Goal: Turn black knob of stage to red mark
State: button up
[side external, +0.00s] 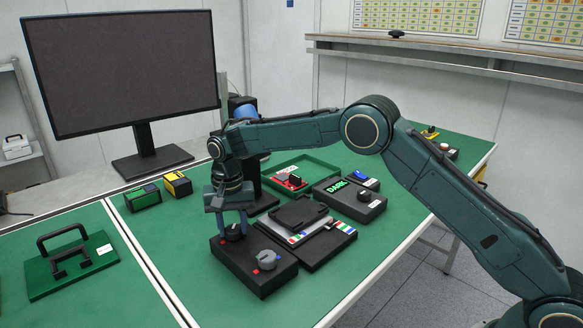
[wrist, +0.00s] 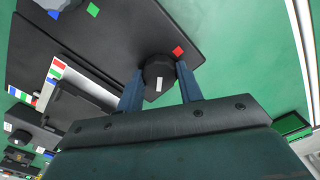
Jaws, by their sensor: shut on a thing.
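The stage is a low black box (side external: 255,278) on the green table; its dark top also shows in the wrist view (wrist: 115,35). Its black knob (wrist: 158,68) sits near one end and carries a white pointer line. A red mark (wrist: 178,51) lies on the box top beside the knob. The white line is on the side facing my gripper, away from the red mark. My gripper (wrist: 160,78) points down over the box, its two blue fingers shut on either side of the knob. In the side view my gripper (side external: 233,228) partly hides the knob.
A grey knob (side external: 266,260) stands on the same box, with coloured marks near it. A black device with a white strip (side external: 312,240) lies close behind. A box with a lit "DARK" display (side external: 350,200) stands farther back. Green table is clear in front.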

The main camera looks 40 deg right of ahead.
jog(key=n, duration=0.4)
jog(key=shift+r+n, duration=0.1)
jog(key=shift+n, duration=0.2)
jog(key=n, duration=0.3)
jog(key=shift+n, duration=0.3)
jog(key=n, duration=1.3)
jog(key=shift+n, duration=0.3)
jog(key=n, duration=0.6)
jog(key=o, duration=1)
